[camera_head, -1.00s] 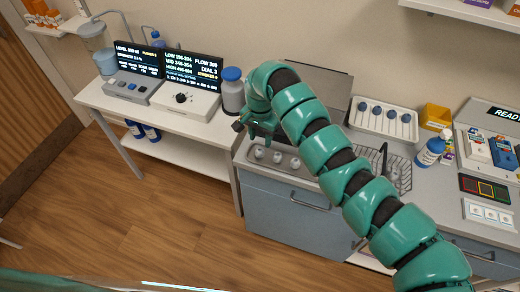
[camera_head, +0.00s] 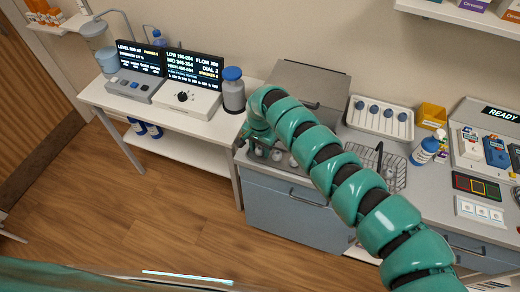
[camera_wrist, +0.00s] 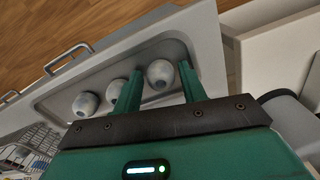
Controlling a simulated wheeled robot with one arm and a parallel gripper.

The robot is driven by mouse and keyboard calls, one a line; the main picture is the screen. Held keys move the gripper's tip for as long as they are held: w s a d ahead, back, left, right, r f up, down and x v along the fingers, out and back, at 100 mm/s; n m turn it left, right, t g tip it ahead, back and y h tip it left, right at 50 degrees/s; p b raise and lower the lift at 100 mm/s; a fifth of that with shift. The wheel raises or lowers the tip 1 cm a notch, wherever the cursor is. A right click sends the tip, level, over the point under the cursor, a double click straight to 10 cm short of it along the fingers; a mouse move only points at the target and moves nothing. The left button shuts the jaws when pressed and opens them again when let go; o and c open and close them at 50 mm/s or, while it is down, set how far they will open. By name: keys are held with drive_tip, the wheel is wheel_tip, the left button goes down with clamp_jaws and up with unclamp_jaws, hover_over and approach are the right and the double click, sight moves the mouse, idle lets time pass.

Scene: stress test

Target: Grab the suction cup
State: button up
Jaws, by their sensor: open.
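Three pale, rounded cup-like pieces with grey centres sit in a row in a shallow grey tray (camera_wrist: 157,46) on the counter; they look like suction cups. The nearest one (camera_wrist: 160,74) shows between the two green fingers of my gripper (camera_wrist: 161,69) in the wrist view. The middle one (camera_wrist: 117,89) is just left of the left finger and the third (camera_wrist: 86,104) is further left. My gripper is open and holds nothing. I cannot tell whether its fingers touch the cup. In the head view, the row (camera_head: 277,155) is partly hidden by my arm.
A lid-like grey panel (camera_head: 312,82) stands behind the tray. To its right are a wire basket (camera_head: 394,172) and a rack of blue-topped items (camera_head: 380,118). A blue-lidded jar (camera_head: 233,92) stands to the left, beside control boxes (camera_head: 187,98).

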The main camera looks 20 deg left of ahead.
drive_tip(key=c, duration=0.7)
drive_tip(key=shift+r, duration=0.15)
